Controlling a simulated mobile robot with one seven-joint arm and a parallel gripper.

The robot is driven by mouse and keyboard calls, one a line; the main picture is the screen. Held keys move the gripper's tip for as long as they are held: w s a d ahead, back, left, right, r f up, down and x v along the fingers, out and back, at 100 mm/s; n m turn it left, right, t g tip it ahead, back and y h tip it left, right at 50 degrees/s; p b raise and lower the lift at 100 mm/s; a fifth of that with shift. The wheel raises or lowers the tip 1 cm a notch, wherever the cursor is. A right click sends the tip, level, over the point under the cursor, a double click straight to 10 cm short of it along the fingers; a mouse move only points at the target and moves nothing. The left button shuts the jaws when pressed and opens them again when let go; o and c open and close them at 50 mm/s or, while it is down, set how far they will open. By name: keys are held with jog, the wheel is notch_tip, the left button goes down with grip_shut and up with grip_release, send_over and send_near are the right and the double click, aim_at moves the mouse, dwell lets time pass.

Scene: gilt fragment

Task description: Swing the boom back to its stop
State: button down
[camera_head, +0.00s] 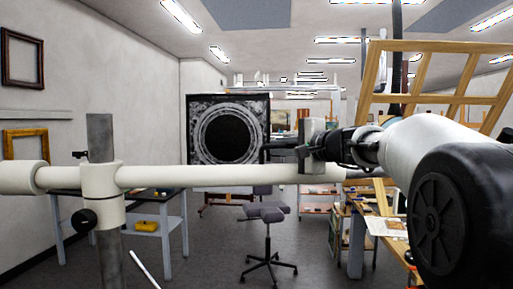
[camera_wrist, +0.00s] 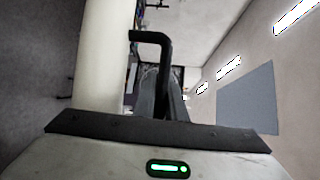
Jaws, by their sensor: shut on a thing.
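The boom (camera_head: 215,175) is a long white tube running level across the head view, carried by a white collar (camera_head: 101,195) on an upright grey post (camera_head: 100,135). Its left end has a thicker white cap (camera_head: 24,178). The boom also fills the left side of the wrist view (camera_wrist: 102,60). A black bent handle (camera_wrist: 150,36) stands out beside the tube. My gripper (camera_wrist: 168,98) is shut on this handle, close beside the boom; in the head view it is near the boom's right part (camera_head: 278,149). I cannot make out the stop.
A black knob (camera_head: 84,218) sits on the collar. A dark square panel with a ring (camera_head: 228,140) stands behind the boom. A swivel stool (camera_head: 267,212) is on the floor beyond. A blue-grey table (camera_head: 150,210) is at left, and a wooden lattice frame (camera_head: 440,98) at right.

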jog(key=w, duration=0.1)
jog(key=w+y+p, duration=0.1)
jog(key=w+n, duration=0.1)
jog(key=shift+w+a+r+g+y, duration=0.2)
jog(key=shift+a+r+g+y, duration=0.1)
jog(key=shift+g, duration=0.1)
jog(key=c, duration=2.2)
grip_release()
jog(key=shift+w, duration=0.1)
jog(key=o, duration=0.4)
jog(key=shift+w+f, duration=0.2)
jog(key=shift+w, duration=0.15)
jog(key=shift+s, duration=0.1)
jog(key=shift+s, duration=0.1)
jog(key=b+v, duration=0.2)
jog(key=v, duration=1.5)
jog(key=shift+s+r+b, duration=0.15)
jog(key=shift+r+b, duration=0.05)
jog(key=shift+b, duration=0.2)
